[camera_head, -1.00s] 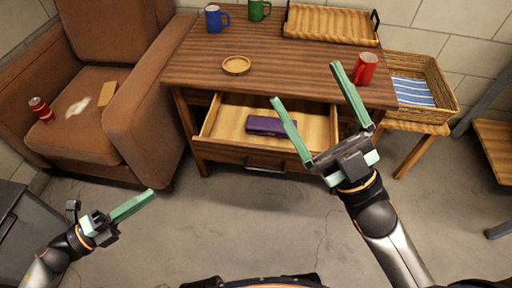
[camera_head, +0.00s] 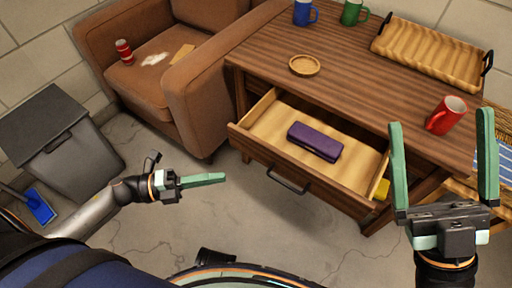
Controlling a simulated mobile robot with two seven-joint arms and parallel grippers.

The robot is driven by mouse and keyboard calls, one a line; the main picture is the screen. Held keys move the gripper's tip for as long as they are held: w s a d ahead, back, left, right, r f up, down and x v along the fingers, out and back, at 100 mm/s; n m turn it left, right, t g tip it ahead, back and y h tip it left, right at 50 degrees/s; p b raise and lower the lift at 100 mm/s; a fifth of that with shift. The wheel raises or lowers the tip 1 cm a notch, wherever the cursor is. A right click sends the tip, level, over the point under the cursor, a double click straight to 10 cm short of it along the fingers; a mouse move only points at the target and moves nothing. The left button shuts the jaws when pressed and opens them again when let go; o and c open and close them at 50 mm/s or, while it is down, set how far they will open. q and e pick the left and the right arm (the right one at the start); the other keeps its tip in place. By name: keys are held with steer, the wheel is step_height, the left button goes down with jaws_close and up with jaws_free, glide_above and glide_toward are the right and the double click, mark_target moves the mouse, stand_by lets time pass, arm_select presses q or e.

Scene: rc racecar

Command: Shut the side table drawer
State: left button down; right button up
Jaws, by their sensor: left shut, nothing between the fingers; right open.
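The side table (camera_head: 345,65) is dark wood, with its upper drawer (camera_head: 254,142) pulled open toward me. A purple case (camera_head: 314,141) lies inside the drawer, and a small yellow thing (camera_head: 382,189) shows at its right end. A dark handle (camera_head: 288,181) is on the drawer front. My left gripper (camera_head: 222,178) is shut and empty, over the floor to the left of the drawer front and apart from it. My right gripper (camera_head: 442,142) is open and empty, fingers pointing up the picture, at the table's right front corner.
On the table top are a coaster (camera_head: 304,66), a blue mug (camera_head: 305,13), a green mug (camera_head: 353,12), a red mug (camera_head: 447,115) and a wooden tray (camera_head: 428,55). A brown armchair (camera_head: 203,95) stands left of the table. A grey bin (camera_head: 62,140) stands further left. Floor before the drawer is clear.

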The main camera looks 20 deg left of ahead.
arm_select(q)
steer(key=b, duration=0.1)
glide_toward(281, 157)
steer(key=s+d, duration=0.1)
steer(key=d, duration=0.3)
steer(key=w, duration=0.1)
steer(key=w+d+b, duration=0.1)
steer(key=w, duration=0.1)
steer(key=shift+w+d, duration=0.15)
steer(key=shift+w, duration=0.2)
arm_select(e)
steer(key=shift+a+f+m, duration=0.15)
steer(key=shift+f+m, duration=0.15)
steer(key=shift+f, duration=0.95)
